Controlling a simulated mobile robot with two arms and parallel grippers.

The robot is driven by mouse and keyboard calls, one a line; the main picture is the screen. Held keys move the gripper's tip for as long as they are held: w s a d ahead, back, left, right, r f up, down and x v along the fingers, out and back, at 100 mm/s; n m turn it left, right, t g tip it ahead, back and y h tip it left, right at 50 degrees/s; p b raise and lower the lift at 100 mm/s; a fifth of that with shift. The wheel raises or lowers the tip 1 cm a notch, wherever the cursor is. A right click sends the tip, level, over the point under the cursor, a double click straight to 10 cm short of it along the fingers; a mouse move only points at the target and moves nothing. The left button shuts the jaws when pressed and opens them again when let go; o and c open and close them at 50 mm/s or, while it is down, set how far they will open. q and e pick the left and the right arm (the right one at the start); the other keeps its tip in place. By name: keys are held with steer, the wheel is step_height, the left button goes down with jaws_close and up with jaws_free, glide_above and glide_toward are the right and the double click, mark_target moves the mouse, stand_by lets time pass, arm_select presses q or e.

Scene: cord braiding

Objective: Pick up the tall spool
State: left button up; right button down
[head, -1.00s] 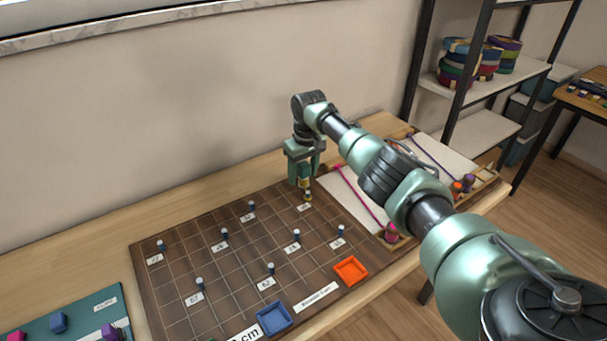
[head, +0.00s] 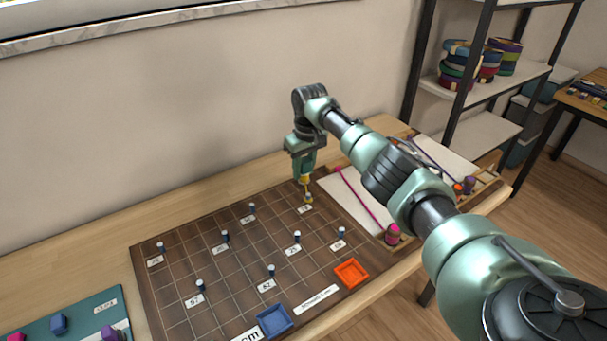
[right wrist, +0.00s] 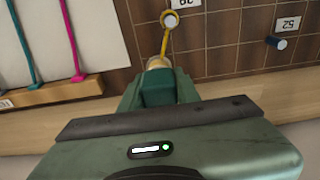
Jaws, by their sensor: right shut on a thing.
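My right gripper (head: 304,176) is over the far right part of the brown grid board (head: 185,254). It is shut on a yellow spool (head: 304,182), mostly hidden between the fingers. In the right wrist view, the spool's tan end (right wrist: 158,63) shows at the fingertips, and a yellow cord (right wrist: 166,42) runs from it to a white-topped peg (right wrist: 170,20). The spool is just above the board beside that peg. I cannot tell its full height. My left gripper is not in view.
Several white-topped pegs stand on the board. A blue tray (head: 274,320) and an orange tray (head: 351,272) lie near its front edge. My right arm crosses above.

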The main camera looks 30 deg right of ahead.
step_height(320, 180, up, 18)
steer(key=b, duration=0.1)
steer(key=shift+f, duration=0.3)
steer(key=shift+f, duration=0.65)
steer(key=shift+f, duration=0.1)
steer(key=shift+f+b, duration=0.4)
steer(key=shift+f, duration=2.45)
steer(key=shift+f+b, duration=0.35)
steer(key=shift+f, duration=4.05)
steer(key=shift+f+b, duration=0.3)
steer(key=shift+f, duration=1.1)
steer(key=shift+f, duration=0.1)
